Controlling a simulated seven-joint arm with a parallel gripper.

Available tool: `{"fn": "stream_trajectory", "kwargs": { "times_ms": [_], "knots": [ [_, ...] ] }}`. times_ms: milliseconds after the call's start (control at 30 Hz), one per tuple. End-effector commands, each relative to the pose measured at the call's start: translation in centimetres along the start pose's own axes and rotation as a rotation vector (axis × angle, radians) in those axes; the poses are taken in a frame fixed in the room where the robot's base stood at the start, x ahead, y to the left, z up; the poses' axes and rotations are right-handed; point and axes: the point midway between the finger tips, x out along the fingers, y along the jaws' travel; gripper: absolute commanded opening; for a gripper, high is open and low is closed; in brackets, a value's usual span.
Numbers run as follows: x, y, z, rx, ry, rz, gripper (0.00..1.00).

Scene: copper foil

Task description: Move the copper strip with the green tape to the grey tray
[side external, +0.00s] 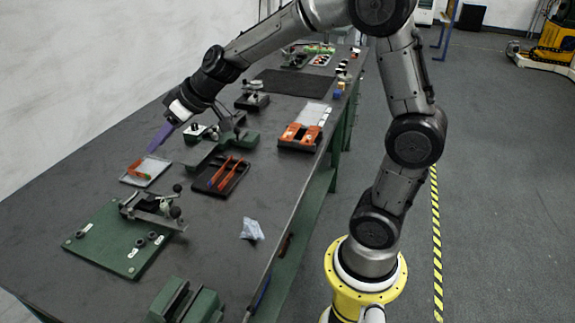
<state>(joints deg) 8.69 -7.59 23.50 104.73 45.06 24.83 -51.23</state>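The grey tray (158,168) is a shallow, light-coloured tray on the left of the dark bench. An orange-copper piece (136,168) with a small green patch lies at its left side; it looks like the copper strip with the green tape, small in view. My gripper (153,149), with purple fingers, points down and left just above the tray's far end. It looks apart from the copper piece. The fingers overlap from this side, so I cannot see a gap between them or whether they hold anything.
A black tray (237,181) with orange-red strips sits right of the grey tray. A green plate (103,243) with a clamp fixture is in front.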

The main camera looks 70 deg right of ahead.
Motion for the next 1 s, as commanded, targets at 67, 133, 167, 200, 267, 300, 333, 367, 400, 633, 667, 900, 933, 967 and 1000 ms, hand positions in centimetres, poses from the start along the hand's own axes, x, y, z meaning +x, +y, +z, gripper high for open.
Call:
{"fn": "stream_trajectory", "kwargs": {
  "times_ms": [67,133,167,200,267,300,333,367,400,633,667,900,933,967,1000],
  "knots": [
    [-4.9,-3.2,2.3,-0.013,-0.036,-0.026,0.33],
    [-8.5,-5.1,5.3,-0.015,-0.084,-0.029,0.33],
    [-9.9,-5.7,6.7,-0.013,-0.104,-0.023,0.33],
    [-11.7,-6.3,8.7,-0.010,-0.132,-0.011,0.33],
    [-14.1,-6.7,11.6,-0.001,-0.168,0.019,0.33],
    [-15.4,-6.8,13.5,0.006,-0.190,0.042,0.33],
    [-16.2,-6.8,14.8,0.013,-0.204,0.061,0.33],
    [-17.0,-6.6,16.0,0.019,-0.215,0.081,0.33],
    [-17.8,-6.4,17.5,0.028,-0.228,0.106,0.33],
    [-19.8,-5.3,21.6,0.063,-0.260,0.192,0.33],
    [-19.9,-5.3,21.7,0.064,-0.261,0.195,0.33],
    [-19.9,-5.3,21.7,0.066,-0.262,0.195,0.33],
    [-19.9,-5.3,21.6,0.066,-0.261,0.195,0.33],
    [-19.9,-5.3,21.6,0.066,-0.261,0.195,0.33],
    [-19.9,-5.3,21.6,0.066,-0.261,0.195,0.33]
  ]
}}
